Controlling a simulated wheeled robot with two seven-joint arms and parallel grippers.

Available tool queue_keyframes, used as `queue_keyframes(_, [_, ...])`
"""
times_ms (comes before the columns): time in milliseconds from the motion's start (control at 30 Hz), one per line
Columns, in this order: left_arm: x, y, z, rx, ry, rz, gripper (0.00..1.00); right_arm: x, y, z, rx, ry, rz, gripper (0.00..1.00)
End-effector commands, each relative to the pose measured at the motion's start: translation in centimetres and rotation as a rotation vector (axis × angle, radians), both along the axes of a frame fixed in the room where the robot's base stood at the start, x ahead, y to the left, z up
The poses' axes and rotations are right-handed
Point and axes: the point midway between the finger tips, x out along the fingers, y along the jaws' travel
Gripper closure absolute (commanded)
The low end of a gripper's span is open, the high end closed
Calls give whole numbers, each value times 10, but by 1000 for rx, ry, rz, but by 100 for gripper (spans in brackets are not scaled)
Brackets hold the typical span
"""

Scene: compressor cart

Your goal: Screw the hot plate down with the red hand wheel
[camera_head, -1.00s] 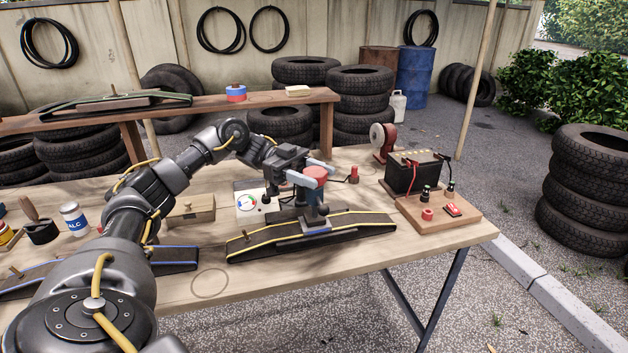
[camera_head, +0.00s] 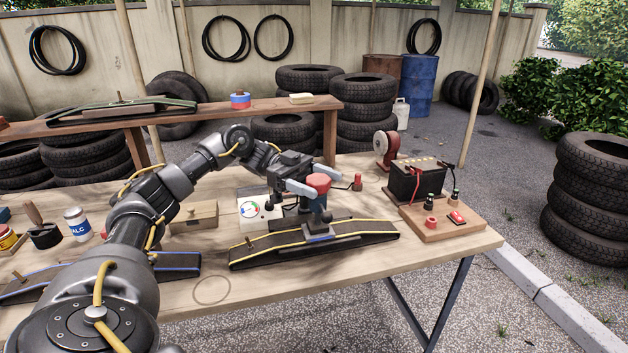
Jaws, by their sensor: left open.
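The red hand wheel (camera_head: 318,182) stands upright above the hot plate (camera_head: 319,237), a small grey-blue block on a black rubber strip with yellow edges (camera_head: 372,232). A clamp frame with a dark screw stands between wheel and plate; its details are too small to tell. My left gripper (camera_head: 314,181) is at the wheel, with one pale finger on the near left side and the other behind it. It is open around the wheel; I cannot tell whether a finger touches it. My right gripper is not in view.
A blue-edged strip (camera_head: 176,262) lies at the left. The bench (camera_head: 290,285) is bare at the front.

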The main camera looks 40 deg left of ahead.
Motion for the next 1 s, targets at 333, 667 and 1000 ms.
queue_keyframes(333, [0, 21, -1, 4, -1, 1, 29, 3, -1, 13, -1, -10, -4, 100])
queue_keyframes(667, [-1, 45, 0, 2, -2, -3, 29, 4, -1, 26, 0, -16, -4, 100])
queue_keyframes(1000, [-2, 73, 1, -2, -2, 3, 29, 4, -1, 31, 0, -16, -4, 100])
